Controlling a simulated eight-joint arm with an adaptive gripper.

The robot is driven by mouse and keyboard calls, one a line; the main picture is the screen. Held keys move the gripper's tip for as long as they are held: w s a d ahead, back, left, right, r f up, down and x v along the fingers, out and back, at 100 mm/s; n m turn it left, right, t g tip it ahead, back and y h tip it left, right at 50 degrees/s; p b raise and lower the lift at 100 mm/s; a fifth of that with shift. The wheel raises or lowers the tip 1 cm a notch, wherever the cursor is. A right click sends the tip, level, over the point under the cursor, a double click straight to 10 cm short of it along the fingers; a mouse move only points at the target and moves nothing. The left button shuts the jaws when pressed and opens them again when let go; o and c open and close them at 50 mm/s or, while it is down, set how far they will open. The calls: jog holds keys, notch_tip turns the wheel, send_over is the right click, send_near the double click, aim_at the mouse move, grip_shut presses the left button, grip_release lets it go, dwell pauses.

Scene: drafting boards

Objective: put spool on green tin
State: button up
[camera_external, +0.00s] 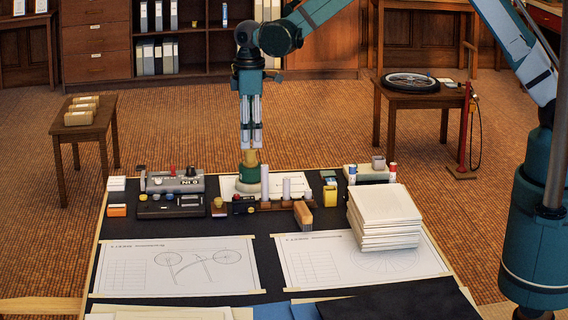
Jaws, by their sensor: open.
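A small tan-yellow piece, which looks like the spool (249,157), shows directly below my fingertips. It appears to sit upright on the green tin (249,173), a short round green thing at the back of the black drafting board. My gripper (251,147) points straight down with its two fingers parted, and its tips are at the top of the tan piece. I cannot tell whether the fingertips touch it.
A rack of white cylinders (265,183) stands just in front and right of the tin. Grey and black devices (175,181) are at left. A paper stack (385,215) is at right. Flat drawings (180,266) cover the front.

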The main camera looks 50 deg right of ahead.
notch_tip(320, 180, up, 6)
dwell(0.4)
jog(key=shift+r, duration=0.1)
dwell(0.6)
jog(key=s+d+r+m+t, duration=0.2)
jog(key=s+d+r, duration=0.5)
jog(key=s+r, duration=0.3)
jog(key=s+d+r+m+t, duration=0.1)
jog(key=s+d+r+m, duration=0.1)
jog(key=s+d+r, duration=0.65)
jog(key=s+d+m+t, duration=0.2)
jog(key=s+d, duration=0.1)
jog(key=s, duration=1)
jog(key=s+d+m+t, duration=0.2)
jog(key=s+d+m, duration=0.1)
jog(key=s, duration=1.1)
jog(key=shift+s+d+r, duration=0.15)
jog(key=shift+d+r, duration=0.05)
jog(key=shift+d, duration=0.6)
